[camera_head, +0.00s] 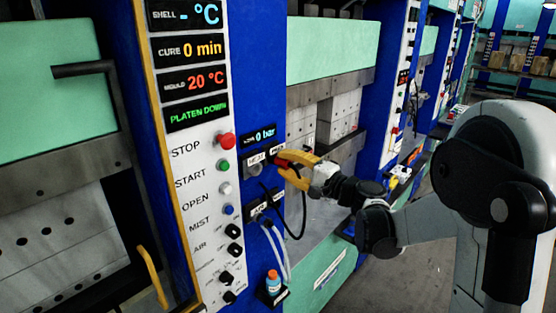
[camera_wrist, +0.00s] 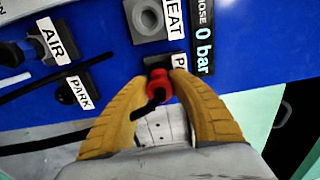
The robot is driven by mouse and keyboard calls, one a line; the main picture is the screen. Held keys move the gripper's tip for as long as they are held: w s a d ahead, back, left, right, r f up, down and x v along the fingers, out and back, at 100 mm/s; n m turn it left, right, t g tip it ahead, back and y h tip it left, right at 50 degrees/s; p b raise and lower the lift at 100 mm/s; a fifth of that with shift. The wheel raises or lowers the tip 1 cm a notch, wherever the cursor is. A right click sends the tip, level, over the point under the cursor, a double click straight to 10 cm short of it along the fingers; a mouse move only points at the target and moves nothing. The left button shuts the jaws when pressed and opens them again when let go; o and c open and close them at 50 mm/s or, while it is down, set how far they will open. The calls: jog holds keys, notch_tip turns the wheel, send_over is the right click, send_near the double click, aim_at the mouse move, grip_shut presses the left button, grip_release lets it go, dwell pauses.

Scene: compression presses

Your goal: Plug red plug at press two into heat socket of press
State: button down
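The red plug (camera_wrist: 160,83) with a black cable is between the two yellow fingers of my gripper (camera_wrist: 159,80) in the wrist view. The fingers meet its sides and look shut on it. The plug is at a dark socket whose label starts with P; I cannot tell whether it is seated or just in front. The grey round heat socket (camera_wrist: 146,18) is empty, beside its HEAT label (camera_wrist: 174,16). In the head view my gripper (camera_head: 283,168) is at the blue press panel, just right of the heat socket (camera_head: 255,170). The fingers hide much of the plug (camera_head: 289,166).
A black cable (camera_head: 302,215) loops under my gripper. A yellow handle (camera_head: 152,275) is at lower left.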

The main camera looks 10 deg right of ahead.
jog(key=shift+s+d, duration=0.15)
jog(key=shift+s+d, duration=0.3)
jog(key=shift+s, duration=0.1)
jog(key=shift+s+d, duration=0.15)
jog(key=shift+s, duration=0.05)
jog(key=shift+s+d, duration=0.15)
jog(key=shift+s, duration=0.15)
jog(key=shift+s+d, duration=0.15)
dwell(0.6)
jog(key=v, duration=0.4)
jog(key=shift+b, duration=0.35)
